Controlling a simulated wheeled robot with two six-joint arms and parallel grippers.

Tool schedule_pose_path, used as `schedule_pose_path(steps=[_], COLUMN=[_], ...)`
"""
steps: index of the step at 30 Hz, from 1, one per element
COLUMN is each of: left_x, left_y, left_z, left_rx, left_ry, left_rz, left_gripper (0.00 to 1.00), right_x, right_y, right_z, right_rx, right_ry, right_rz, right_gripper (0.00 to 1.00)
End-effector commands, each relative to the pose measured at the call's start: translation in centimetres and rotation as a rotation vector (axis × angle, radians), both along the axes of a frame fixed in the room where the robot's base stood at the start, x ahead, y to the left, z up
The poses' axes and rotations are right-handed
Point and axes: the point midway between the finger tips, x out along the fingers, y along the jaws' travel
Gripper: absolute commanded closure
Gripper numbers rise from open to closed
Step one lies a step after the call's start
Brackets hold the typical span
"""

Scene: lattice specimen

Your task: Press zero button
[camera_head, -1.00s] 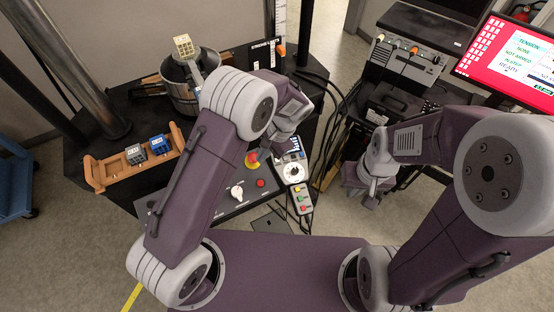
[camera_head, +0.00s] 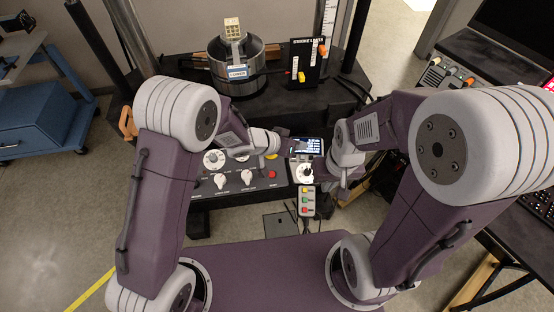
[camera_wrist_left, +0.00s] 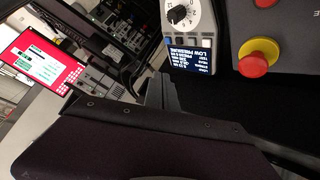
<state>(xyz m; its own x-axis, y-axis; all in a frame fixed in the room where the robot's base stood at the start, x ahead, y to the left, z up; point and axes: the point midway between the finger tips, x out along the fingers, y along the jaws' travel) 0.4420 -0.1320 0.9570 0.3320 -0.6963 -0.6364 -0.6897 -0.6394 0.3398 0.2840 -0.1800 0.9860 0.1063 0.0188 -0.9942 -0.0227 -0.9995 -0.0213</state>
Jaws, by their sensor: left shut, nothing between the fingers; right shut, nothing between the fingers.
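A small instrument (camera_head: 306,150) with a lit screen and a dial (camera_head: 304,173) stands on the front panel. In the left wrist view its screen (camera_wrist_left: 190,56) appears upside down and reads "LOW PRESSURE". A row of small buttons (camera_wrist_left: 191,42) lies between screen and dial; their labels are too small to read, so I cannot tell which is zero. My left gripper (camera_head: 284,134) is shut and empty, just left of the screen; its dark fingers also show in the left wrist view (camera_wrist_left: 164,88). My right gripper (camera_head: 335,192) is shut and empty, right of the instrument.
A red-topped yellow mushroom button (camera_wrist_left: 257,58) sits beside the instrument. White knobs (camera_head: 220,181) and a red button (camera_head: 271,174) are on the panel. A pendant with coloured buttons (camera_head: 306,201) hangs below.

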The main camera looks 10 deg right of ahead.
Motion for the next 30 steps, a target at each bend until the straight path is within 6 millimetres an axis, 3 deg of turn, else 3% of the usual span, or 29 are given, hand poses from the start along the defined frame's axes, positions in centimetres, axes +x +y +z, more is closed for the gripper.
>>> schedule_pose_path(steps=[14, 27, 30], left_x=[0.3, 1.8, 2.1], left_y=[0.6, 0.7, 0.7], left_z=[-0.2, -6.1, -6.9], left_rx=[0.002, 0.002, 0.003], left_ry=[-0.007, -0.008, -0.006], left_rz=[0.012, 0.013, 0.013], left_gripper=[1.0, 1.0, 1.0], right_x=[0.0, 0.0, 0.0], right_y=[0.0, 0.0, 0.0], right_z=[-0.6, -6.8, -7.2], right_rx=[0.0, 0.0, 0.0], right_ry=[0.0, 0.0, 0.0], right_rz=[0.0, 0.0, 0.0], right_gripper=[1.0, 1.0, 1.0])
